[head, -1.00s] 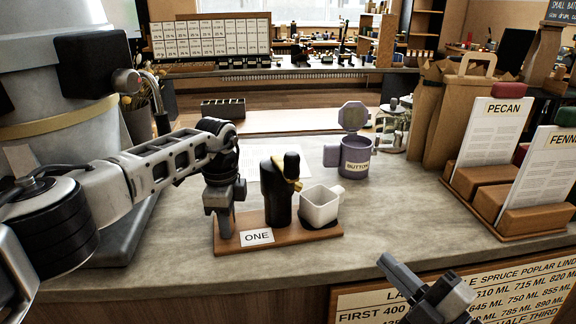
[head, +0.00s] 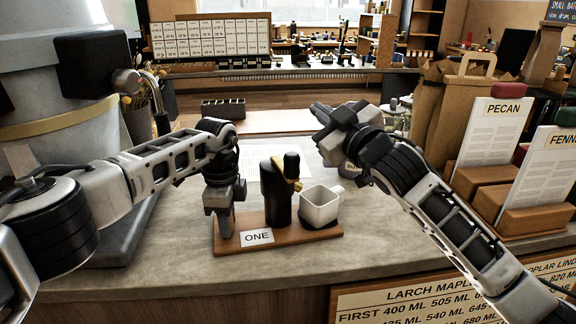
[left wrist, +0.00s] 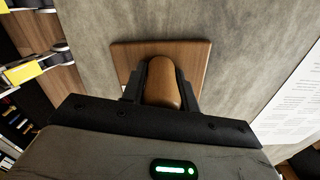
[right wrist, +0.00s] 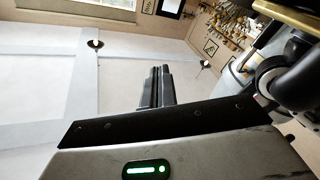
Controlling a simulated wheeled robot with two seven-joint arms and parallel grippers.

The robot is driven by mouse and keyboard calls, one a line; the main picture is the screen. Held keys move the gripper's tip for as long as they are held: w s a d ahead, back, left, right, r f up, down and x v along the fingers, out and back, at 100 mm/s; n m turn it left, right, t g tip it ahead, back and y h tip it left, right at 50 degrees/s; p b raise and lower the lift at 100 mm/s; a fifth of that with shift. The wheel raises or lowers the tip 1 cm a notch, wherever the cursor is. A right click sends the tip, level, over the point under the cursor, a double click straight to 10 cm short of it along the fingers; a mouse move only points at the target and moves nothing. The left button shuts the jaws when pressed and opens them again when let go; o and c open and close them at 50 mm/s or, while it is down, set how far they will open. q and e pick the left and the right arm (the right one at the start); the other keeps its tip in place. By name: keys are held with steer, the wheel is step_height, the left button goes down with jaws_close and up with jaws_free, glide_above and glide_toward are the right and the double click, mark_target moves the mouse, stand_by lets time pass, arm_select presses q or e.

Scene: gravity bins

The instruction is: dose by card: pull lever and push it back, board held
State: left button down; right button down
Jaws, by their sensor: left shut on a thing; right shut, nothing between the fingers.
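The wooden board (head: 280,246) with the label ONE lies on the counter near its front edge. My left gripper (head: 224,226) is shut on the brown wooden handle (left wrist: 163,85) at the board's left end. My right gripper (head: 320,112) is shut and empty, raised above and behind the dispenser, pointing left. It also shows in the right wrist view (right wrist: 157,75).
Two cards, PECAN (head: 495,135) and one partly cut off (head: 555,165), stand in wooden holders at the right. Paper bags (head: 435,115) stand behind them. A text sign (head: 400,302) is on the counter front. A paper sheet (head: 285,163) lies behind the dispenser.

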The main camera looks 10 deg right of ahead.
steer(key=a+g, duration=0.1)
steer(key=a, duration=0.1)
steer(key=w+a+g, duration=0.1)
steer(key=a, duration=0.1)
steer(key=a+m+g, duration=0.1)
steer(key=a+g, duration=0.1)
steer(key=shift+w, duration=0.4)
steer(key=a+g, duration=0.1)
steer(key=s+a+g, duration=0.1)
steer(key=a+g, duration=0.1)
steer(key=a, duration=0.1)
steer(key=shift+s+f+g+h, duration=0.15)
steer(key=shift+s+g+h, duration=0.1)
steer(key=shift+g+h, duration=0.15)
steer(key=s+r+g+h, duration=0.2)
steer(key=s+g+h, duration=0.4)
steer(key=s, duration=0.4)
step_height(320, 180, down, 7)
steer(key=g, duration=0.1)
steer(key=shift+d+f+y, duration=0.15)
steer(key=shift+d+y, duration=0.1)
steer(key=shift+y, duration=0.15)
steer(key=shift+d, duration=0.1)
steer(key=w+d, duration=0.5)
steer(key=shift+w+d, duration=0.2)
steer(key=shift+d, duration=0.1)
stand_by(1.1)
steer(key=shift+s+a, duration=0.1)
